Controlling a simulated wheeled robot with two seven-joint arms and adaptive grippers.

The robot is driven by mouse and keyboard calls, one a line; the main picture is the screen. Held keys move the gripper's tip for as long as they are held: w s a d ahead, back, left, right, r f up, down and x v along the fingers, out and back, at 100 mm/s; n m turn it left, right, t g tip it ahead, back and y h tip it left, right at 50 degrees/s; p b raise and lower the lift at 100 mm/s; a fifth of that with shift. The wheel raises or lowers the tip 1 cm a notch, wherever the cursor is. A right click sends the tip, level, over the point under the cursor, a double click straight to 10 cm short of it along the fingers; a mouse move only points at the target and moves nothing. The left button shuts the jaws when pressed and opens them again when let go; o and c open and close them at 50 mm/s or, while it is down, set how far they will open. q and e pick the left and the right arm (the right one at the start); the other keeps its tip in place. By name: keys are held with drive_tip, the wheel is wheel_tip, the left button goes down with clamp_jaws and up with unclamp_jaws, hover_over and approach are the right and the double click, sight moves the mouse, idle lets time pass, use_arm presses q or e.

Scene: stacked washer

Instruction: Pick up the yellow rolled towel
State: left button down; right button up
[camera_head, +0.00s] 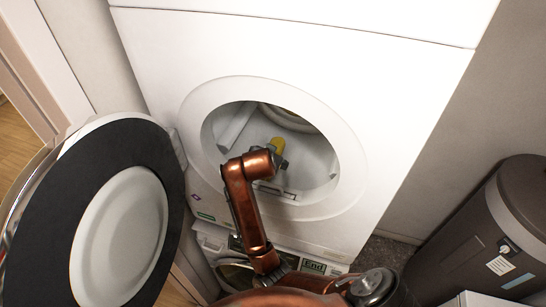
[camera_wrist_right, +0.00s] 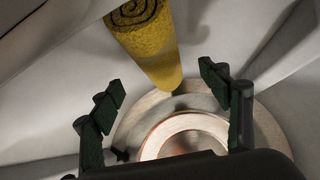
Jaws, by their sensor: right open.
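The yellow rolled towel (camera_head: 277,145) is inside the washer drum, seen through the round door opening in the head view. My copper-coloured right arm reaches through the opening, with its gripper (camera_head: 281,164) partly hidden at the near side of the towel. In the right wrist view, the towel (camera_wrist_right: 148,48) comes down from the top, its spiral end uppermost. My right gripper (camera_wrist_right: 163,87) has its two dark fingers spread wide. The towel's lower end is near the gap between the fingertips. No grip on it shows. My left gripper is not in view.
The white washer (camera_head: 395,95) has its round door (camera_head: 112,240) swung open to the left. A dark bin (camera_head: 500,225) stands at the right. A metal disc (camera_wrist_right: 265,130) shows on the drum's back.

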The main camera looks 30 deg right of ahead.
sight(279, 142)
drive_tip(key=p+x, duration=0.1)
drive_tip(key=x, duration=0.2)
drive_tip(key=p+x, duration=0.1)
drive_tip(key=x, duration=0.2)
drive_tip(key=shift+s+a+f, duration=0.1)
drive_tip(key=shift+s+f, duration=0.05)
drive_tip(key=shift+f, duration=0.2)
drive_tip(key=shift+w+f, duration=0.2)
drive_tip(key=shift+f, duration=0.05)
drive_tip(key=shift+c, duration=0.3)
drive_tip(key=c, duration=1.3)
